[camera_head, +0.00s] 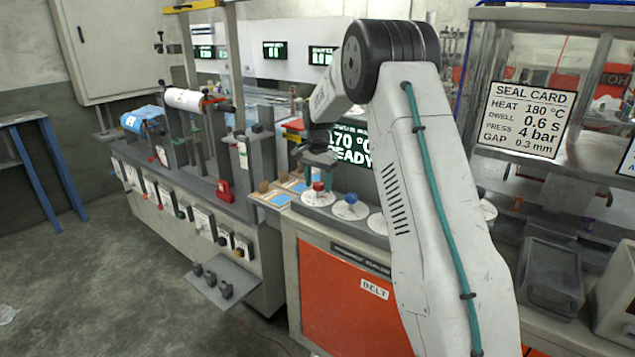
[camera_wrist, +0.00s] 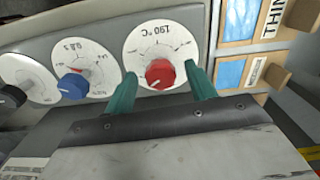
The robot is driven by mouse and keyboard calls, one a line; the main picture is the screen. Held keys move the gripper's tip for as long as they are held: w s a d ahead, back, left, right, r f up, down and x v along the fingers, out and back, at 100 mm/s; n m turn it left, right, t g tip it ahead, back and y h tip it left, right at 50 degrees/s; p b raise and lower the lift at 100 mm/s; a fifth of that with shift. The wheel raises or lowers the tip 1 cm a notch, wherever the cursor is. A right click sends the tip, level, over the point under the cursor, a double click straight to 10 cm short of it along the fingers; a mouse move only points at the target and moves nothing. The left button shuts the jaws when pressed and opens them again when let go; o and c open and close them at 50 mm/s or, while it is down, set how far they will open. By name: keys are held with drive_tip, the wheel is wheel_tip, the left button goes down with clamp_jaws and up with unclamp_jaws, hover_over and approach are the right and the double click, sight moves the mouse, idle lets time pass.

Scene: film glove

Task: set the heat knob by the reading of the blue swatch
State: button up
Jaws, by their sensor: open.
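The red heat knob (camera_wrist: 159,74) sits on a white dial marked 190 °C in the wrist view; it also shows in the head view (camera_head: 318,186). My gripper (camera_wrist: 161,80) is open, its teal fingers on either side of the red knob; I cannot tell whether they touch it. A display (camera_head: 352,150) behind my arm shows 170 °C and READY, partly hidden.
A blue knob (camera_wrist: 73,86) on a dial marked 0.8 s stands beside the red one, then a black knob (camera_wrist: 12,97). A seal card (camera_head: 525,118) lists heat 180 °C, dwell 0.6 s, press 4 bar, gap 0.3 mm. Floor at left is mostly clear.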

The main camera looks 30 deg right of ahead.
drive_tip(key=c, duration=1)
drive_tip(key=shift+o, duration=0.2)
drive_tip(key=shift+n, duration=0.3)
drive_tip(key=n, duration=1.1)
drive_tip(key=shift+d, duration=0.1)
drive_tip(key=shift+n, duration=0.3)
drive_tip(key=o, duration=1)
drive_tip(key=shift+c, duration=0.2)
